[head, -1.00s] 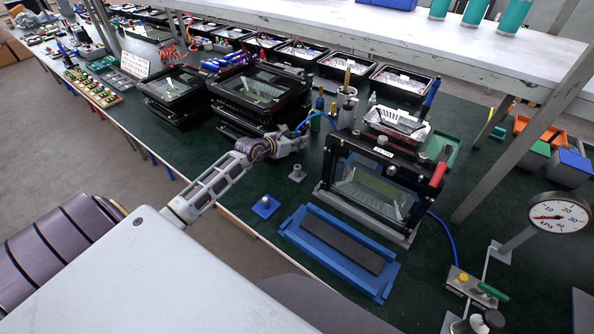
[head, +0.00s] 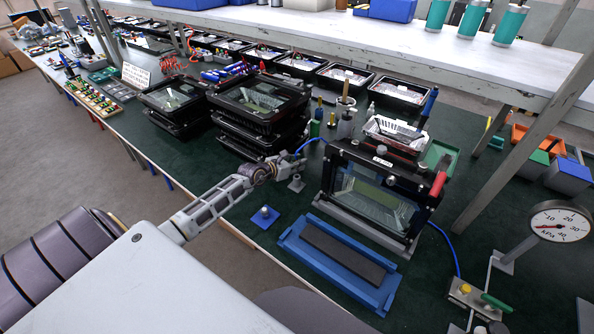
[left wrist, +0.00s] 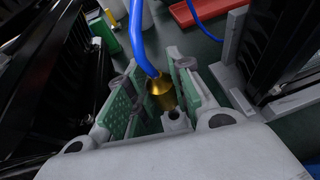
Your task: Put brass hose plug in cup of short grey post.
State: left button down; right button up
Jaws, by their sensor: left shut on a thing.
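My left gripper (head: 297,163) is at the short grey post (head: 296,184), just above and behind it in the head view. In the left wrist view its green-padded fingers (left wrist: 160,98) are shut on the brass hose plug (left wrist: 161,90), which has a blue hose (left wrist: 139,38) running from its top. A grey piece with a dark opening, seemingly the post's cup (left wrist: 175,120), shows right beside the plug's lower end. I cannot tell whether the plug's tip is inside it. The plug is hidden in the head view. My right gripper is not in view.
The framed glass housing (head: 375,193) stands right of the post, with a blue tray (head: 340,270) in front. Stacked black housings (head: 262,110) stand close on the left. A blue plate (head: 264,217) lies near the table's front edge. A pressure gauge (head: 560,221) stands at right.

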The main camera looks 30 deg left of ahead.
pick_arm(q)
jog(key=shift+f+b, duration=0.4)
jog(key=shift+f, duration=1.45)
jog(key=shift+f, duration=0.15)
jog(key=c, duration=1.3)
grip_release()
jog(key=shift+p+v, duration=0.5)
jog(key=shift+v, duration=5.55)
